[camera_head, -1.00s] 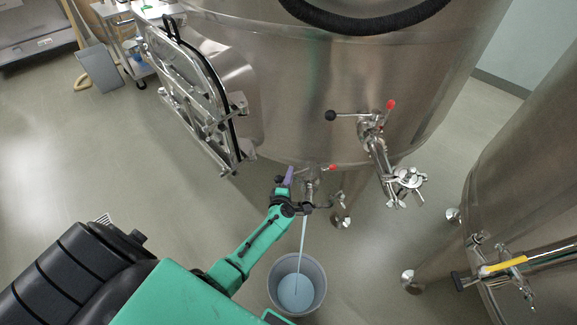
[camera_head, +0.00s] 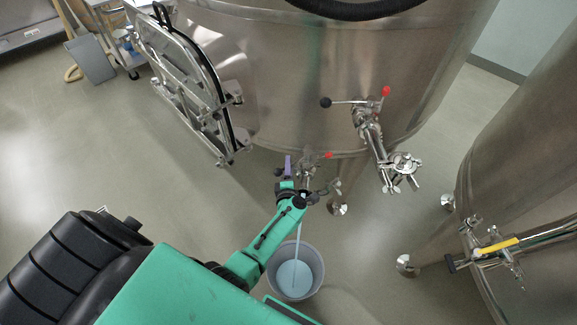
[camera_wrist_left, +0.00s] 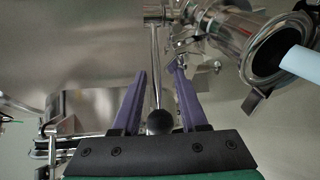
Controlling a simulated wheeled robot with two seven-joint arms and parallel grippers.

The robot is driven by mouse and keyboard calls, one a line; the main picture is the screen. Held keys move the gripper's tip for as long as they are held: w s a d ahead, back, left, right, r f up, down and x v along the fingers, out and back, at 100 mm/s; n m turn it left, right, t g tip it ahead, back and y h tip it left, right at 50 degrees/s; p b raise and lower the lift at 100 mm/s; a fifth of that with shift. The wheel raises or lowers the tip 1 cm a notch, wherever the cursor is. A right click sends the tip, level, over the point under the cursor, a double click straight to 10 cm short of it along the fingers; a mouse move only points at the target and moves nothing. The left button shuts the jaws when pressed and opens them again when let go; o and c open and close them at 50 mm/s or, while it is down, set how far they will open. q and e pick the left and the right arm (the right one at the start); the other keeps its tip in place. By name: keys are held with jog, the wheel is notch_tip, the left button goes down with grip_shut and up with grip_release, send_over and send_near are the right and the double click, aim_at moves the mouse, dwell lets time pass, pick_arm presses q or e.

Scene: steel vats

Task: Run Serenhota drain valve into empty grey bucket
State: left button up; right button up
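The drain valve (camera_head: 308,172) sits low on the large steel vat, with a red-tipped part at its right. Pale blue liquid runs from its outlet into the grey bucket (camera_head: 319,274) on the floor below. The bucket holds some pale blue liquid (camera_head: 293,277). My left gripper (camera_wrist_left: 160,70) is at the valve; one purple finger shows in the head view (camera_head: 288,166). In the wrist view its fingers stand apart on either side of the valve lever's black knob (camera_wrist_left: 160,122), with gaps beside it. The stream (camera_wrist_left: 302,63) shows at right there. My forearm partly hides the stream.
A second valve (camera_head: 372,130) with a black-knobbed lever sticks out from the vat (camera_head: 300,70) to the right. A hinged hatch (camera_head: 190,85) hangs at left. Another vat (camera_head: 525,175) with a yellow-handled valve (camera_head: 500,245) stands at right. Open floor lies at left.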

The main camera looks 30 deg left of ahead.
pick_arm(q)
jog(key=shift+r, duration=0.1)
jog(key=p+v, duration=0.5)
jog(key=v, duration=0.9)
jog(key=shift+s, duration=0.25)
dwell(6.2)
